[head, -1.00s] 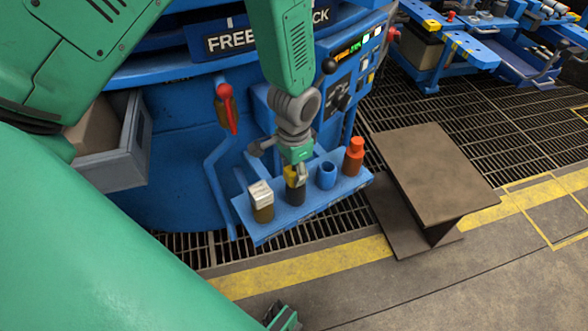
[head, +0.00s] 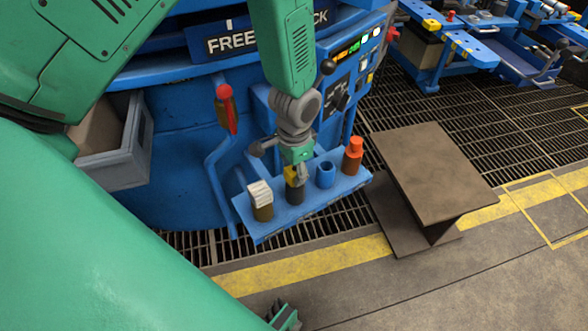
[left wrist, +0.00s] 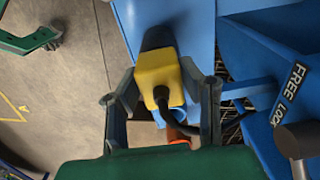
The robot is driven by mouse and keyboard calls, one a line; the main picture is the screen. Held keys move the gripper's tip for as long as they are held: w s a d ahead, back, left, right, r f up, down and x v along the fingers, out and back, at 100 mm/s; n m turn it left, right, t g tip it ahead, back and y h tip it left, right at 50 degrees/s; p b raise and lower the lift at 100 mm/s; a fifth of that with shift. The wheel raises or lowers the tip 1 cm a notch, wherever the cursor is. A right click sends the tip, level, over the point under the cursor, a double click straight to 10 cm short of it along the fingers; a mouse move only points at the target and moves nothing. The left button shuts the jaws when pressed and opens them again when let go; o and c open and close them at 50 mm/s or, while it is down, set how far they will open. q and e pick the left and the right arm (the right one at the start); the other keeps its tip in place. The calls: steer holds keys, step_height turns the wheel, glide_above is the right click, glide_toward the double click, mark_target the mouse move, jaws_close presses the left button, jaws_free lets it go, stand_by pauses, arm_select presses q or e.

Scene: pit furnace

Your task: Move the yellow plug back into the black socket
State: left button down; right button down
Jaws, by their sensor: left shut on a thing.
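The yellow plug (head: 290,176) stands over the black socket (head: 295,195) on the blue shelf (head: 285,228). My left gripper (head: 298,172) comes down on it from above and is shut on it. In the left wrist view the yellow plug (left wrist: 158,76) sits between the two fingers, with a dark cable leaving its top. The black socket (left wrist: 158,38) shows just past the plug. The two look in line and touching, but I cannot tell how deep the plug sits.
A white-topped plug (head: 260,192) stands left of the black socket. A blue socket (head: 326,173) and an orange plug (head: 353,150) stand to its right. A red-knobbed lever (head: 226,105) is behind the shelf. A brown steel beam (head: 430,170) stands at the right.

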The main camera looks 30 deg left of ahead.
arm_select(q)
steer(key=shift+f, duration=0.45)
steer(key=c, duration=1.4)
jaws_free()
steer(key=shift+o, duration=0.2)
steer(key=shift+r, duration=0.1)
step_height(320, 180, up, 11)
steer(key=p, duration=1)
steer(key=shift+p, duration=0.35)
